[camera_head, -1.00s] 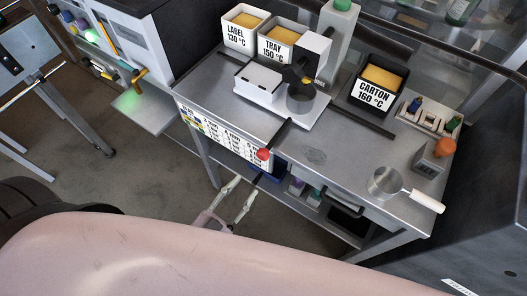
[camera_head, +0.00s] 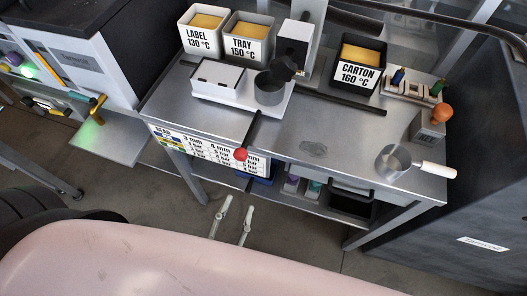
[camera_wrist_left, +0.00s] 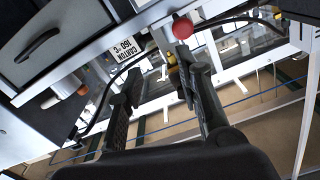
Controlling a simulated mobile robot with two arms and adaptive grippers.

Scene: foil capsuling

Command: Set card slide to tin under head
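A white printed card (camera_head: 212,150) with columns such as "3 mm" and "4 mm" hangs on the bench's front edge. Its slide is too small to make out. A dark grey round tin (camera_head: 269,90) stands on the pale machine base under the black head (camera_head: 283,68). My left gripper (camera_head: 239,203) is below and in front of the card, its two fingers apart with nothing between them. In the left wrist view the left gripper (camera_wrist_left: 158,75) is also open and empty, near the red knob. My right gripper is not in view.
A lever with a red knob (camera_head: 241,155) sticks out past the bench edge (camera_head: 300,158). Tubs marked LABEL (camera_head: 198,41), TRAY (camera_head: 244,48) and CARTON (camera_head: 356,74) stand behind. A ladle-like pan (camera_head: 393,162) lies at the right. The bench front middle is clear.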

